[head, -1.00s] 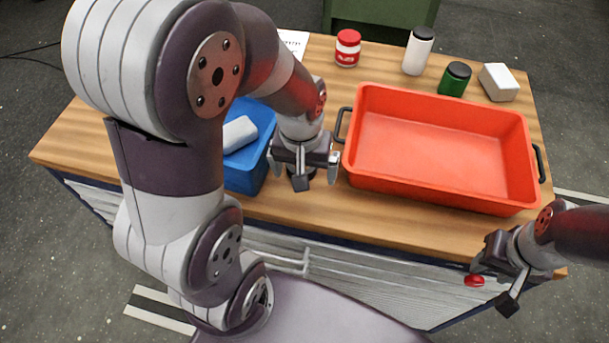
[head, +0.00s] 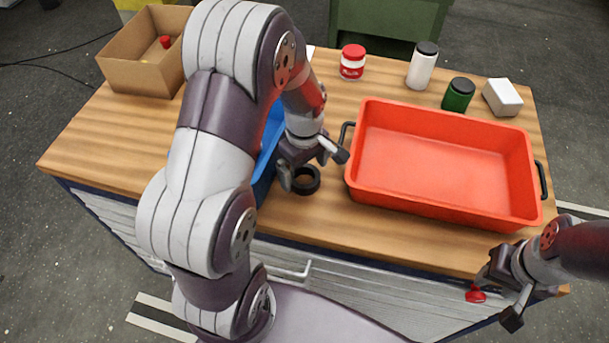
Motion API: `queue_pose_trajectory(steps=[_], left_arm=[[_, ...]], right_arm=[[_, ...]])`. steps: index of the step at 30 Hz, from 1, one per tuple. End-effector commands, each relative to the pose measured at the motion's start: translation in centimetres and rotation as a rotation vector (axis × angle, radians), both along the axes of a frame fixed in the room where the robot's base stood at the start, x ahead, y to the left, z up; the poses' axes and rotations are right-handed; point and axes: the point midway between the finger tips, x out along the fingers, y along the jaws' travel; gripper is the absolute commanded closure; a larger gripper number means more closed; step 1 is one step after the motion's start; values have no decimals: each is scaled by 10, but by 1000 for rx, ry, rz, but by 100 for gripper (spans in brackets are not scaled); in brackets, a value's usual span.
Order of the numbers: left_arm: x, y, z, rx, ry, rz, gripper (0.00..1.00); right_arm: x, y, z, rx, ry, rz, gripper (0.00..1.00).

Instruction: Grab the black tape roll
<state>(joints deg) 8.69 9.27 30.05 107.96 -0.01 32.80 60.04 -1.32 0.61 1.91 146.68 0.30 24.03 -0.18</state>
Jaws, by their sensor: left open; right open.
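The black tape roll (head: 305,181) lies flat on the wooden table, between the blue bin and the red tray. My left gripper (head: 311,168) is open, right above and behind the roll in the picture. One finger overlaps the roll's left edge in view; I cannot tell whether it touches. The other finger points to the right, toward the tray handle. My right gripper (head: 494,306) is open and empty at the table's front right edge, below the red tray.
The red tray (head: 440,210) fills the right of the table. The blue bin (head: 264,180) is mostly hidden behind my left arm. A cardboard box (head: 135,75) stands back left. A red-lidded jar (head: 352,64), white bottle (head: 421,68), green jar (head: 458,95) and white box (head: 502,97) line the back.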

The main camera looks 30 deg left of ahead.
Motion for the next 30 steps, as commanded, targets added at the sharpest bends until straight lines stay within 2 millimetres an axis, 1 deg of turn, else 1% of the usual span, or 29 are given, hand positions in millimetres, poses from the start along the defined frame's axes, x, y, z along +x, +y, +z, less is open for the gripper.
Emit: queue_pose_trajectory(steps=[1,4,6,11,14,15,16,17,26,30], left_arm=[[-1,-1,-7,-1,5,-1,0],[0,0,-20,0,1,-1,0],[0,0,-24,0,0,-1,0],[0,0,-24,1,-1,-1,0],[0,0,-24,1,-1,-1,29],[0,0,-24,1,-1,-1,42],[0,0,-24,1,-1,-1,52],[0,0,-24,1,-1,-1,57],[1,0,-22,0,-2,-1,57],[1,0,-11,1,-6,-1,57]], right_arm=[[0,0,6,0,0,0,57],[0,0,6,0,0,0,57],[0,0,6,0,0,0,57],[0,0,5,0,0,0,57],[0,0,5,0,0,0,57],[0,0,5,0,0,0,57],[0,0,5,0,0,0,57],[0,0,5,0,0,0,57],[0,0,5,0,0,0,57],[0,0,1,0,0,0,57]])
